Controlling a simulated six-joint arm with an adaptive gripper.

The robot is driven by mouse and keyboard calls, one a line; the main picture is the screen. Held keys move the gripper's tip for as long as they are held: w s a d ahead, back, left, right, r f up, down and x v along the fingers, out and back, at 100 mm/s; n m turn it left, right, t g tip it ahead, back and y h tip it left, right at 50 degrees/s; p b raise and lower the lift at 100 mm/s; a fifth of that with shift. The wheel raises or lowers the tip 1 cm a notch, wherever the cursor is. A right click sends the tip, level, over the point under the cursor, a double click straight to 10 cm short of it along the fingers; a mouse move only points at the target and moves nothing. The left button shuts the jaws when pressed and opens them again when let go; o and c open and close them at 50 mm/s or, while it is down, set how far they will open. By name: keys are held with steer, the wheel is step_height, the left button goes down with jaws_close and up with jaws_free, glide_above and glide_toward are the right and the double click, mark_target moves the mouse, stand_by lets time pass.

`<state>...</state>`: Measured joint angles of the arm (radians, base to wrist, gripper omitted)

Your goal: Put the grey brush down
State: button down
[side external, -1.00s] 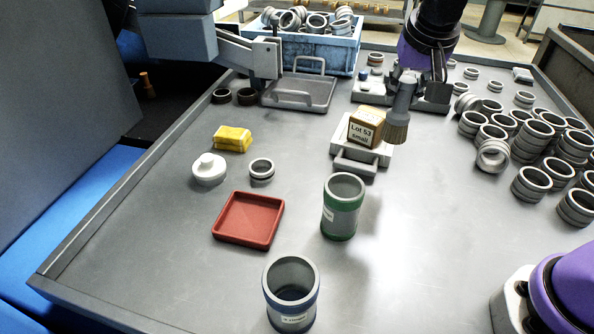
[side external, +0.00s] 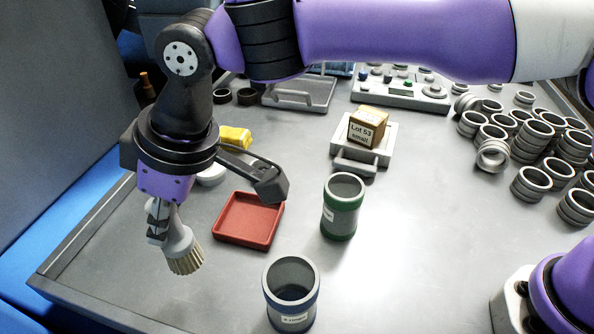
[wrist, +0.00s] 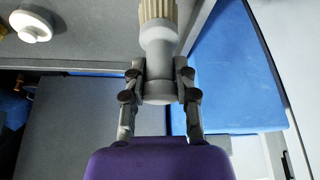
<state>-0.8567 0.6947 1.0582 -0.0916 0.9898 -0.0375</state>
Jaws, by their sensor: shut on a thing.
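The grey brush (side external: 180,248) has a grey handle and pale bristles. It hangs tilted, bristles down, above the left front part of the table in the side view. My gripper (side external: 158,222) is shut on its handle. In the wrist view my gripper's two fingers (wrist: 160,85) close on both sides of the brush's grey handle (wrist: 158,50), with the bristles (wrist: 157,10) at the top edge. The gap between bristles and table is hard to judge.
A red tray (side external: 248,219) lies right of the brush. A blue-banded cup (side external: 291,292) and a green-banded cup (side external: 342,206) stand farther right. A yellow sponge (side external: 235,137) is partly behind my arm. A white lidded piece (wrist: 30,26) shows in the wrist view. The table's left front is clear.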

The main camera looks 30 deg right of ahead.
mark_target(187, 240)
step_height(187, 240, down, 7)
stand_by(0.3)
steer(key=shift+f, duration=0.15)
steer(key=c, duration=0.6)
jaws_free()
